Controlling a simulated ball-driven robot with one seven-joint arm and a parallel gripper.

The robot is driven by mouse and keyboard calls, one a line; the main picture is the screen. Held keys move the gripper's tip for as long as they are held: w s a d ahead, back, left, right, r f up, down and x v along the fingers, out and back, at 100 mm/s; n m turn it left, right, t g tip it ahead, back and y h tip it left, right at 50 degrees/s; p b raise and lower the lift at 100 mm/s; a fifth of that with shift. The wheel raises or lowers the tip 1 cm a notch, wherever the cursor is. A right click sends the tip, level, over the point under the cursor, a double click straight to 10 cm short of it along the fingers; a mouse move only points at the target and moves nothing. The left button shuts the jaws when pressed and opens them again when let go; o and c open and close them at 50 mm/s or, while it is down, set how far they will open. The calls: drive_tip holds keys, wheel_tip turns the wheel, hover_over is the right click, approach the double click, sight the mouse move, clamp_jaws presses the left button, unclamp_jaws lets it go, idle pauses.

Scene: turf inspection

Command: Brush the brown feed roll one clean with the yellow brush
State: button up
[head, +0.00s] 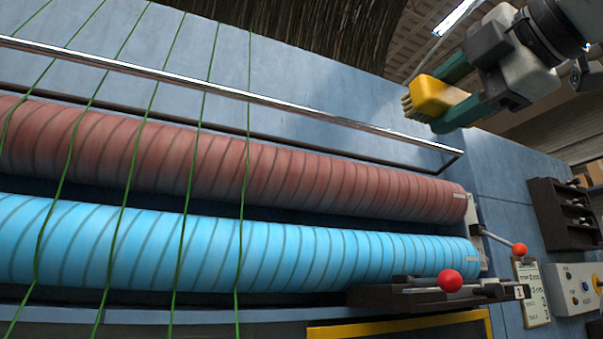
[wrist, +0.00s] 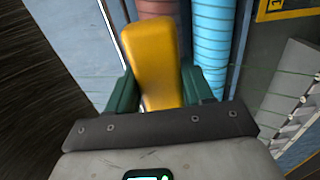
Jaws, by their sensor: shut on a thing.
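The brown feed roll (head: 300,178) is a reddish-brown cylinder with dark spiral grooves, running across the head view above a light blue roll (head: 300,254). Its end shows in the wrist view (wrist: 155,8). My gripper (head: 455,98) is at the upper right in the head view, above the right end of the brown roll and apart from it. It is shut on the yellow brush (head: 430,97), whose bristles point left. In the wrist view the brush (wrist: 152,65) sits between my green fingers and hides much of the brown roll.
A metal bar (head: 240,92) runs above the brown roll. Several green strands (head: 130,170) cross both rolls at left. Levers with red knobs (head: 450,281) (head: 519,249), a clipboard (head: 532,290), a dark rack (head: 563,213) and a control box (head: 578,288) are at the right.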

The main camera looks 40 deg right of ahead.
drive_tip(key=b+v, duration=0.2)
drive_tip(key=v, duration=0.5)
drive_tip(key=shift+s, duration=0.35)
